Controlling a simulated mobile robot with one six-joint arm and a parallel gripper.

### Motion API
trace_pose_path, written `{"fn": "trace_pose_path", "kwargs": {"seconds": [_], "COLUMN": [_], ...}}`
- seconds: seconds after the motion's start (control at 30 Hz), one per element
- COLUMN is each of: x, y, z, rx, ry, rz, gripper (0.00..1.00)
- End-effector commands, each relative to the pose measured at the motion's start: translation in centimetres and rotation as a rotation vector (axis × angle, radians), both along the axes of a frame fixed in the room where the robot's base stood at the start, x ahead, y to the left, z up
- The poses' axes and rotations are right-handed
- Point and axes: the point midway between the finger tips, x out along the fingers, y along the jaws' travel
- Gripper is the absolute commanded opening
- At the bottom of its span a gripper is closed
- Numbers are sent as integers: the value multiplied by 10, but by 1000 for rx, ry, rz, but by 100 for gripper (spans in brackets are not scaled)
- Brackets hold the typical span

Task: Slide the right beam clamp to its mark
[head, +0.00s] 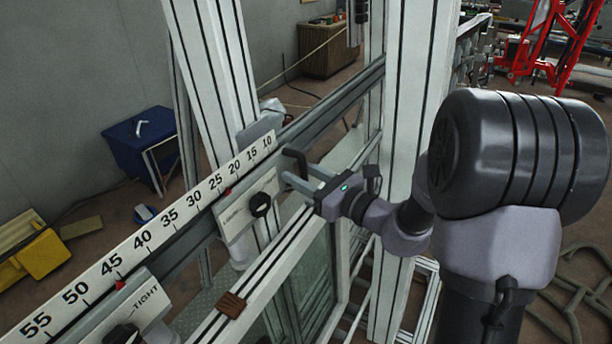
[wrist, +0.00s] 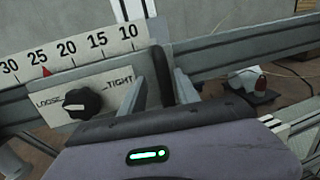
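The right beam clamp (head: 238,222) is a pale plate on the grey beam, under the white number scale (head: 190,200). A black handle (head: 296,158) rises at the clamp's right end. My gripper (head: 298,176) is at that handle. In the wrist view its two grey fingers stand on either side of the handle (wrist: 160,70), apparently with slight gaps. The handle's lower part is hidden by my gripper body.
A second clamp (head: 140,312), marked TIGHT, is at lower left, its red pointer near 45. A white upright (head: 215,80) stands behind the beam, another (head: 410,120) right of my gripper. A brown block (head: 232,305) sits on the lower rail. The beam continues right of the clamp.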

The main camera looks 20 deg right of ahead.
Motion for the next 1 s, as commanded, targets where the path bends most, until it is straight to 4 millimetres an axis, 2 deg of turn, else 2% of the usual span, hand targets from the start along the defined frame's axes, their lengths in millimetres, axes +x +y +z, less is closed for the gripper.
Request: {"fn": "trace_pose_path", "kwargs": {"seconds": [0.17,0.6,0.7,0.83,1.0], "x": [-16,-113,-129,-141,-144], "y": [-12,-78,-89,-96,-97], "z": [0,0,0,0,0], "rx": [1,1,0,0,0], "ry": [0,0,0,0,0], "rz": [-4,-7,-5,-2,0], "gripper": [38,38,38,38,38]}}
